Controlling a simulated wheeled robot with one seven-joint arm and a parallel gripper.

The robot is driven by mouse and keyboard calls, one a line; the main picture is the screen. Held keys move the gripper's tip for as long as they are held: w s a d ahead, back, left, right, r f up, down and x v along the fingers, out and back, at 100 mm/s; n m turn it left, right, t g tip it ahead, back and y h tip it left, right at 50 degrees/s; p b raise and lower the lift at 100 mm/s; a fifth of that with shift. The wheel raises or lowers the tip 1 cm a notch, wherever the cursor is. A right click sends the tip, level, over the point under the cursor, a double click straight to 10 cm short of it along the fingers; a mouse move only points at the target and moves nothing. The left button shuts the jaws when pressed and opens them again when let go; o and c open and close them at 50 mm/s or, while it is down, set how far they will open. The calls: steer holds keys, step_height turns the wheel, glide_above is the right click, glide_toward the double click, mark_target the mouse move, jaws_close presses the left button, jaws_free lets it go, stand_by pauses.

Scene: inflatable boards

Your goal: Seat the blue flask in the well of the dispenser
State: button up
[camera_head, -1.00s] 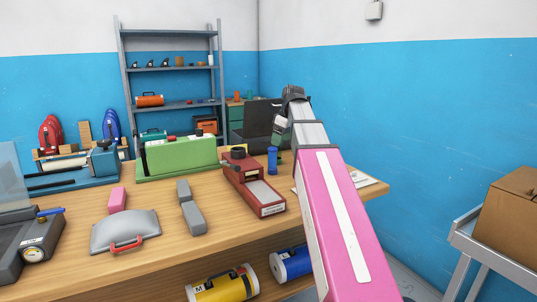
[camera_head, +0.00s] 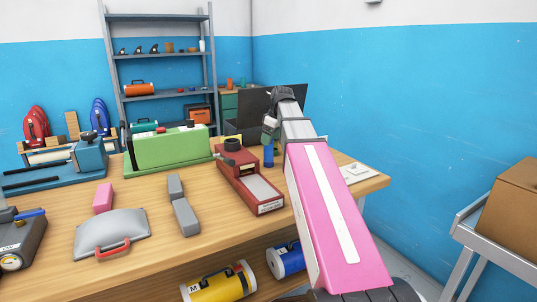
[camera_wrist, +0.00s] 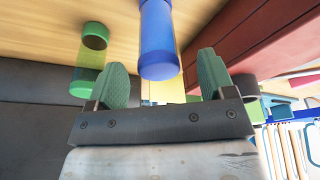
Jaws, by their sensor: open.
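The blue flask (camera_head: 268,156) stands upright on the workbench, just right of the red dispenser (camera_head: 250,184), which has a black round part at its far end. In the wrist view the blue flask (camera_wrist: 157,35) lies ahead, in line with the gap between the fingers. My gripper (camera_wrist: 163,62) is open, with a green pad on each side of that gap, and nothing is clamped. The dispenser's red side (camera_wrist: 245,32) fills the upper right there. In the head view my pink arm reaches over the bench and my fingers are mostly hidden. The inside of the well cannot be seen.
A green cylindrical object (camera_wrist: 90,60) stands left of the flask in the wrist view. A green machine (camera_head: 168,148) and grey blocks (camera_head: 181,205) are left of the dispenser. A dark panel (camera_head: 260,112) rises behind the flask. A cart with a cardboard box (camera_head: 510,205) is at right.

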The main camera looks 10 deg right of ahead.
mark_target(269, 153)
steer(key=x, duration=0.5)
steer(key=shift+w+r, duration=0.1)
steer(key=shift+w, duration=0.05)
steer(key=c, duration=1.1)
steer(key=shift+o, duration=0.2)
steer(key=shift+r, duration=0.1)
